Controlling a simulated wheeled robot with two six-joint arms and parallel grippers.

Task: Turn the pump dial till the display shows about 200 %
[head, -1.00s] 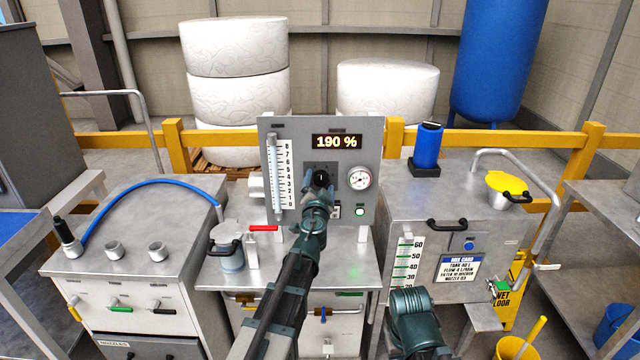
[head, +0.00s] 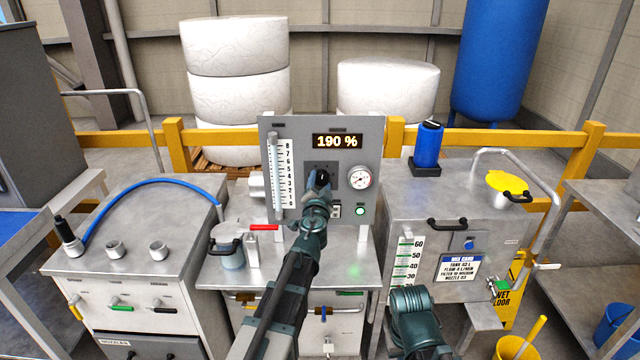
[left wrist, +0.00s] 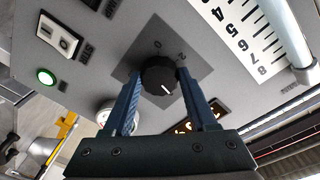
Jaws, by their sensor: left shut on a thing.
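The pump dial (left wrist: 159,78) is a black knob with a white pointer line on a dark plate of the grey panel (head: 268,150). In the left wrist view the two blue fingers of my left gripper (left wrist: 158,88) stand on either side of it, shut on it. In the head view my left gripper (head: 318,184) covers most of the dial. The display (head: 337,141) above reads 190 % in light digits. In the left wrist view the display is partly hidden behind a finger. A dark green part of my right arm shows at the bottom of the head view; its gripper is not visible.
A round gauge (head: 360,177), a lit green button (head: 360,211) and a small switch (head: 335,211) sit close to the dial. A flow scale (head: 284,178) is at the panel's left. A red-handled valve (head: 263,228) and a lidded jar (head: 231,250) stand below left.

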